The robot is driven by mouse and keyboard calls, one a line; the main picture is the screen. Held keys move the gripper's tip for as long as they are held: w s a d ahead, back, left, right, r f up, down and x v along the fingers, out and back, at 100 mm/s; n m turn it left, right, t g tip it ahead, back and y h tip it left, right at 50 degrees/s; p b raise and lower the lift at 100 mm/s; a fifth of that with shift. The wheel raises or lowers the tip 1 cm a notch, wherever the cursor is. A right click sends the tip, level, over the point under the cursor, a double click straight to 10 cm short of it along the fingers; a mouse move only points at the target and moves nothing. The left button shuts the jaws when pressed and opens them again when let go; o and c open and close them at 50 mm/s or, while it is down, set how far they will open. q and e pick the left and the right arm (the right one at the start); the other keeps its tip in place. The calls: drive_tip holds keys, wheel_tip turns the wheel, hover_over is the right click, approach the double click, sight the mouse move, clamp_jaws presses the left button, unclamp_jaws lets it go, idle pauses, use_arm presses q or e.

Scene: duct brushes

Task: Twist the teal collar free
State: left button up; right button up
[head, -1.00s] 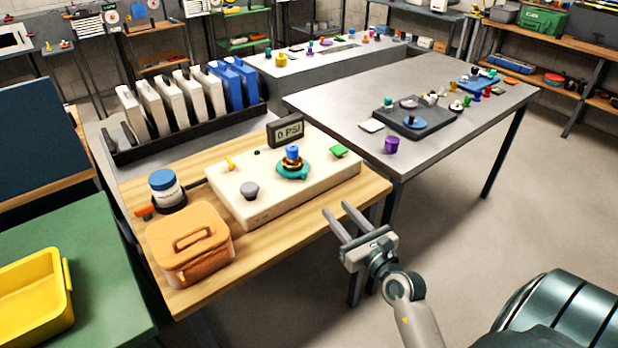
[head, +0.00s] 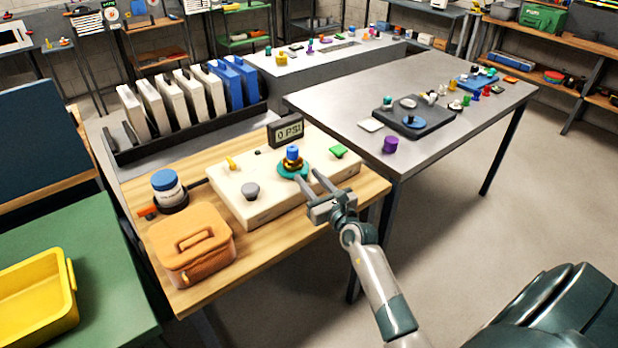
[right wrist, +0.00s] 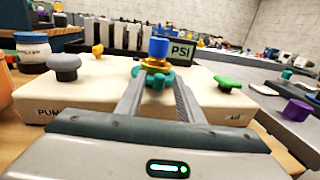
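The teal collar (head: 288,171) sits on the cream block (head: 240,207), around the base of a fitting with a brass ring and a blue top (head: 292,152). In the right wrist view the collar (right wrist: 163,79) shows straight ahead, between and just beyond the fingertips. My right gripper (head: 313,182) is open and empty, its fingers pointing at the collar from the front right. In the right wrist view its fingers (right wrist: 157,92) are spread on either side of the collar's front; I cannot tell if they touch it. My left gripper is not in view.
The block also bears a grey knob (head: 250,190), a yellow lever (head: 231,162) and a green knob (head: 338,152). An orange case (head: 190,258) and a blue-lidded jar (head: 167,186) are at the left.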

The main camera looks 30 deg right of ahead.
drive_tip(key=shift+w, duration=0.35)
clamp_jaws()
